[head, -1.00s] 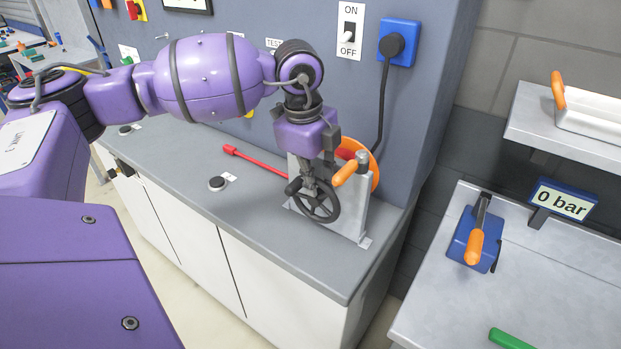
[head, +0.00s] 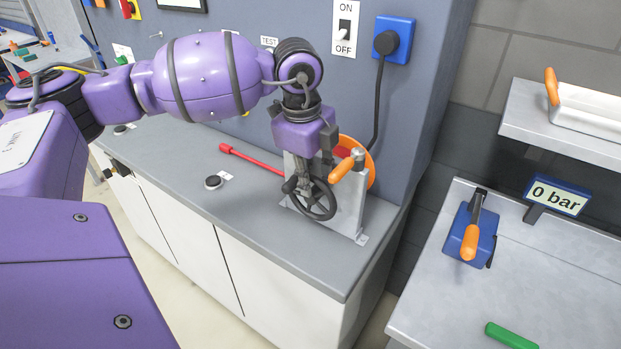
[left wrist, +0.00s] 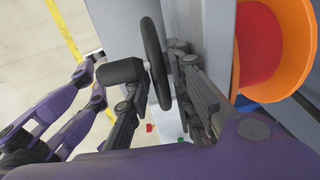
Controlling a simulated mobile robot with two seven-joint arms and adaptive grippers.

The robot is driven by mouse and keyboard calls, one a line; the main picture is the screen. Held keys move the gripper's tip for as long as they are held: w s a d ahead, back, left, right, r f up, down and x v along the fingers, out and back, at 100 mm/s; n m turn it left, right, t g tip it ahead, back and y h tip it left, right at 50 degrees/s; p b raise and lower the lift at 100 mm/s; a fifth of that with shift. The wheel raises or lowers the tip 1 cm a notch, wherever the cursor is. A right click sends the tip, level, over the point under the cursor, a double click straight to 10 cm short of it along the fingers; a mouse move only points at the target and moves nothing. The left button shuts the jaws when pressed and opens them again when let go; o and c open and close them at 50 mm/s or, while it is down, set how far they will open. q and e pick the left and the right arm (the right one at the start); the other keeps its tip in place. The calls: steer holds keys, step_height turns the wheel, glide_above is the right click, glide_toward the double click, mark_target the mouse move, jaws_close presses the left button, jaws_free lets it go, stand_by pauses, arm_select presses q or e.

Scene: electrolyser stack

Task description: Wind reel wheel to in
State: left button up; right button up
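The reel wheel is a dark spoked handwheel (head: 318,203) on the front of a grey metal bracket (head: 350,210). In the left wrist view the wheel rim (left wrist: 153,50) shows edge-on, with a black knob (left wrist: 120,71) on its left side. My left gripper (head: 304,186) is at the wheel. In the left wrist view its fingers (left wrist: 160,100) are apart, one on each side of the rim; contact cannot be told. The orange reel (head: 369,165) stands behind the bracket and also shows in the left wrist view (left wrist: 290,45). My right gripper cannot be made out.
An orange handle (head: 348,166) sticks out by the bracket top. A red rod (head: 250,160) lies on the grey counter (head: 255,225). A black cable runs down from a blue socket (head: 397,40). A separate bench (head: 560,275) with a blue orange-handled device (head: 470,235) stands right.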

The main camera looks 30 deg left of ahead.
arm_select(q)
step_height(320, 180, up, 12)
steer(key=s, duration=0.1)
steer(key=shift+s+a, duration=0.2)
steer(key=shift+a, duration=0.05)
steer(key=shift+f, duration=0.15)
stand_by(0.4)
